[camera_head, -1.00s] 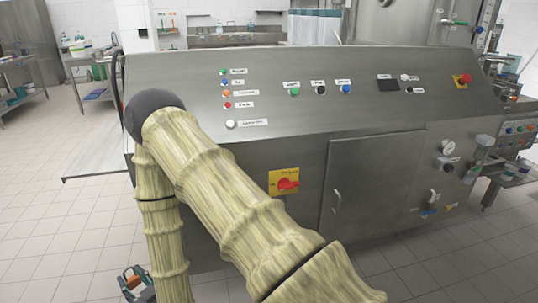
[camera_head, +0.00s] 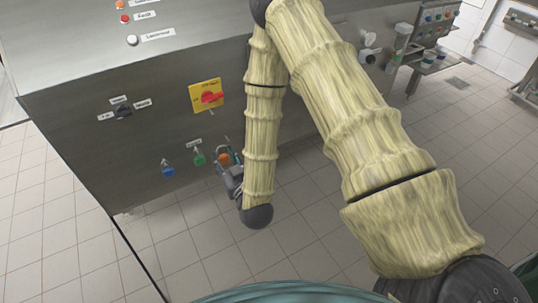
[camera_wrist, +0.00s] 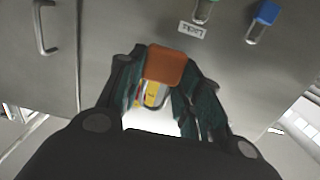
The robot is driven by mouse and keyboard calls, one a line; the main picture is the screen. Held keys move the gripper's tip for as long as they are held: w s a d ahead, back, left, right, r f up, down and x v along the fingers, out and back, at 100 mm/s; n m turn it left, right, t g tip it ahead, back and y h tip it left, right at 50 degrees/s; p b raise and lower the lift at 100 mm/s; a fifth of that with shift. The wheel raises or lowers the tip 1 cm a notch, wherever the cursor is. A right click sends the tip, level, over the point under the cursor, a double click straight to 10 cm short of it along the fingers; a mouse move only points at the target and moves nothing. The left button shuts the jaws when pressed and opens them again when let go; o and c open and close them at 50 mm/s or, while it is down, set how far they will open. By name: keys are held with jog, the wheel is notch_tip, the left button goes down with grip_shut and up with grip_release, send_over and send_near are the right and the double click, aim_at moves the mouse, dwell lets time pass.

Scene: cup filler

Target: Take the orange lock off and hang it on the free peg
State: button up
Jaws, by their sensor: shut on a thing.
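The orange lock (camera_head: 223,158) is between the fingers of my gripper (camera_head: 232,172), in front of the machine's lower panel. In the wrist view, the orange lock (camera_wrist: 166,66) sits between the fingertips (camera_wrist: 166,88) with its shackle showing, and yellow and red show behind the shackle. The green lock (camera_head: 199,158) and the blue lock (camera_head: 168,170) hang to the left of it in the head view. They also show in the wrist view as the green lock (camera_wrist: 203,12) and the blue lock (camera_wrist: 264,14). I cannot make out the free peg.
The yellow plate with a red switch (camera_head: 208,97) is above the locks, with no lock visible on it. A black selector knob (camera_head: 124,111) is to its left. A label (camera_wrist: 191,30) and a door handle (camera_wrist: 45,28) show in the wrist view. Tiled floor (camera_head: 180,235) is clear below.

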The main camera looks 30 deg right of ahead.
jog(key=w+d+f+g+b, duration=0.1)
jog(key=w+d+f+b, duration=0.1)
jog(key=b, duration=0.4)
jog(key=w+d+f+g+b, duration=0.1)
jog(key=w+d+f+b, duration=0.1)
jog(key=d+f+b, duration=0.2)
notch_tip(320, 180, down, 4)
jog(key=shift+w+d+r+b, duration=0.2)
jog(key=shift+w+d+b, duration=0.05)
jog(key=shift+b, duration=0.95)
jog(key=shift+w, duration=0.1)
jog(key=shift+r+b+x, duration=0.15)
jog(key=shift+b+x, duration=0.05)
jog(key=shift+x, duration=1.05)
jog(key=shift+r+b+x, duration=0.15)
jog(key=shift+b+x, duration=0.1)
jog(key=shift+x, duration=0.95)
jog(key=shift+r+b+x, duration=0.2)
jog(key=shift+x, duration=1.05)
jog(key=shift+w+a+f, duration=0.1)
jog(key=shift+w+f, duration=0.1)
jog(key=shift+w, duration=0.45)
jog(key=shift+w, duration=0.1)
jog(key=o, duration=1.1)
